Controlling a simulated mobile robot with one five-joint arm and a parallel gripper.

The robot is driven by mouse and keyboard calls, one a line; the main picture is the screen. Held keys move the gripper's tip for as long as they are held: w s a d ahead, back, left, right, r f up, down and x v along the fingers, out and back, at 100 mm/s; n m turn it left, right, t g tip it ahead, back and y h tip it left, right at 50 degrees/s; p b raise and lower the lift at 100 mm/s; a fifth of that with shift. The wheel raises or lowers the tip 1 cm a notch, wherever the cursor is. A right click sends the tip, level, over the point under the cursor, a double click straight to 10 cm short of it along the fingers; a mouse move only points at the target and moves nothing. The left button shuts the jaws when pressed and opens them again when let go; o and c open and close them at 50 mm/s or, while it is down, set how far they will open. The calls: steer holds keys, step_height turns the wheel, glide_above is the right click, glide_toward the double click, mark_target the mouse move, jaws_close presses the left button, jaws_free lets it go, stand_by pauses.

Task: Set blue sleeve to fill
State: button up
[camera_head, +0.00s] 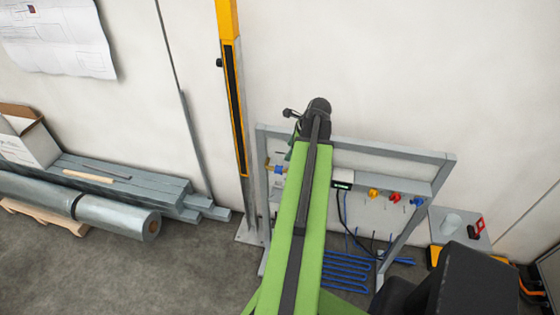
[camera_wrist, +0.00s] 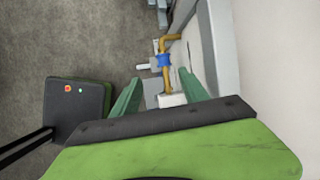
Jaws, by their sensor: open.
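The blue sleeve (camera_wrist: 163,61) sits around a brass pipe (camera_wrist: 169,40) in the wrist view, just beyond my fingertips. It also shows small in the head view (camera_head: 279,170), on the left part of a grey metal frame (camera_head: 393,150). My gripper (camera_wrist: 161,77) is open, its two green fingers apart, with the lower end of the pipe and a white block (camera_wrist: 172,99) showing between them. The fingers do not visibly touch the sleeve. Any fill marking by the sleeve is too small to read.
Yellow, red and blue knobs (camera_head: 394,198) and a small display box (camera_head: 342,180) are right of my arm. Blue tubing (camera_head: 345,268) lies below. A yellow post (camera_head: 233,90) stands left of the frame. Steel bars (camera_head: 120,183) and rolls (camera_head: 118,215) lie left; floor (camera_head: 185,265) is clear.

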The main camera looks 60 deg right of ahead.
mark_target(279, 168)
steer(key=shift+m, duration=0.3)
steer(key=b+x, duration=1)
steer(key=x, duration=0.1)
steer(key=s+d+b+x, duration=0.1)
steer(key=b+x, duration=0.4)
steer(key=b, duration=0.1)
steer(key=shift+w+f, duration=0.2)
steer(key=shift+f, duration=0.35)
jaws_close()
